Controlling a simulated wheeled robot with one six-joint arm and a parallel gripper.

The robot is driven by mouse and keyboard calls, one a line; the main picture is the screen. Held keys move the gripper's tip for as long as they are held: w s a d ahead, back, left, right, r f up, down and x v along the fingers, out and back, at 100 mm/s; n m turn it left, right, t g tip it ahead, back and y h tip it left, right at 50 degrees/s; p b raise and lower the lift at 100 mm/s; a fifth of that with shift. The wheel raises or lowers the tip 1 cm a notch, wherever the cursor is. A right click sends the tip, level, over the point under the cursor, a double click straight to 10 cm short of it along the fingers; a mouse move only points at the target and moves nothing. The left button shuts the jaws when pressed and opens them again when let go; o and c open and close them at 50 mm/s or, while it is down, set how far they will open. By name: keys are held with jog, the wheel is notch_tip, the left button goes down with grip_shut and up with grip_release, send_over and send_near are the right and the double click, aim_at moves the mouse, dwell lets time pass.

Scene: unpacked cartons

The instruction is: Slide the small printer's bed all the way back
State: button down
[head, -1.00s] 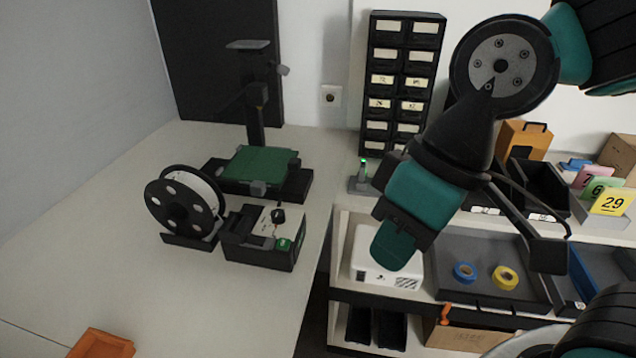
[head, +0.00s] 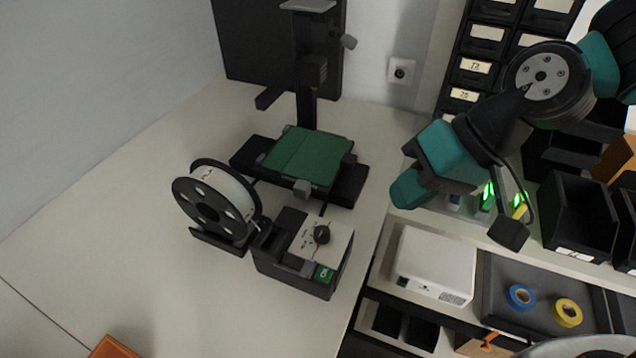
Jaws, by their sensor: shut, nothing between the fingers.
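The small printer (head: 306,90) stands on the white table, with a dark upright column at its back. Its green bed (head: 308,156) lies flat on the dark base, with a grey knob (head: 302,188) at its front edge. My gripper (head: 402,192) is to the right of the bed, apart from it, pointing left and down. Its teal end looks closed and holds nothing. The printer's control box (head: 305,250), with a dial and a green switch, stands in front of the bed.
A filament spool (head: 215,205) stands left of the control box. A white box (head: 436,262) and blue and yellow tape rolls (head: 521,296) are on the shelf at right. An orange bin (head: 112,347) is at the front left. The table's left part is clear.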

jog(key=w+a+f+m+t+p, duration=0.1)
jog(key=w+a+f+m+p, duration=0.1)
jog(key=f, duration=0.3)
jog(key=w+a+f+m+t+y+p, duration=0.1)
jog(key=w+a+f+m+p, duration=0.1)
jog(key=w+f, duration=0.3)
jog(key=w+a+f+m+t+y+p, duration=0.1)
jog(key=w+a+f+m+p, duration=0.1)
jog(key=w+a+f+m, duration=0.1)
jog(key=shift+w+a+f+m, duration=0.2)
jog(key=shift+w+f+m, duration=0.1)
jog(key=shift+f, duration=0.4)
jog(key=shift+w+a+f+m, duration=0.2)
jog(key=shift+f+m, duration=0.1)
jog(key=shift+f, duration=0.35)
jog(key=shift+w+a+r+p, duration=0.1)
jog(key=shift+w+a+p, duration=0.15)
jog(key=shift+a+p, duration=0.3)
jog(key=shift+w+a+r+p, duration=0.1)
jog(key=shift+w+a+p, duration=0.2)
jog(key=shift+a, duration=0.3)
jog(key=shift+w+a+f, duration=0.25)
jog(key=shift+a, duration=0.35)
